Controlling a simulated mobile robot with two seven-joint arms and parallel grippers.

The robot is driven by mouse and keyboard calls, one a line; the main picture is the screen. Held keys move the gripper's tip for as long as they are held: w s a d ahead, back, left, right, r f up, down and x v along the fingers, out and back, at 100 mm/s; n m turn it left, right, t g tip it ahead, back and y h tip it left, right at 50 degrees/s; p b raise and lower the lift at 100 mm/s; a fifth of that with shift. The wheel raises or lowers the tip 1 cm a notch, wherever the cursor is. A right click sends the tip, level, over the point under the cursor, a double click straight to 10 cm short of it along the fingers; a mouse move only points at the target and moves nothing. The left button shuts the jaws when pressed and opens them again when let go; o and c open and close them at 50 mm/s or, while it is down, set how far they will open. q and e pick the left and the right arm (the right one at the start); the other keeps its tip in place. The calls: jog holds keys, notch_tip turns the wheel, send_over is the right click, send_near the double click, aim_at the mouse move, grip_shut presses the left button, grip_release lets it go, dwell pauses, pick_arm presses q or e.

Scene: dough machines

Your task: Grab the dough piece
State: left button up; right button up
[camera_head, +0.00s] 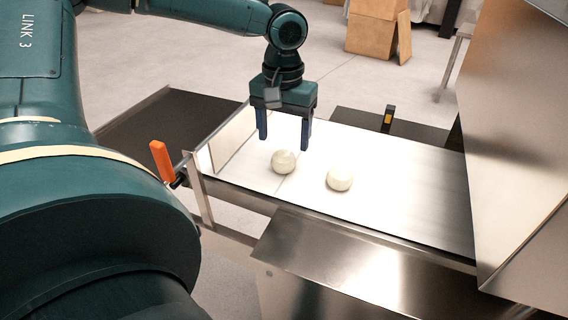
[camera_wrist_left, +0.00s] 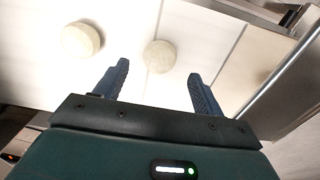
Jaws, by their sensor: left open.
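Two pale round dough pieces lie on the white conveyor belt (camera_head: 400,190). The left dough piece (camera_head: 283,161) is near the belt's left end. The right dough piece (camera_head: 339,177) lies a little to its right. My left gripper (camera_head: 284,143) is open and empty above the belt, pointing down, just above and behind the left dough piece. In the left wrist view, one dough piece (camera_wrist_left: 159,56) shows ahead of and between the open fingers (camera_wrist_left: 160,85). The other dough piece (camera_wrist_left: 81,40) shows to the left. Neither is touched by the fingers. My right gripper is not in view.
A metal guide plate (camera_head: 233,137) stands along the belt's left end, with an orange handle (camera_head: 162,161) beside it. A large steel machine housing (camera_head: 510,130) rises at the right. Cardboard boxes (camera_head: 378,30) stand on the floor behind.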

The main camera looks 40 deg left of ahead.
aim_at(284, 152)
pick_arm(q)
notch_tip(284, 152, down, 5)
jog(key=shift+w+f, duration=0.1)
jog(key=shift+f, duration=0.05)
jog(key=c, duration=1.1)
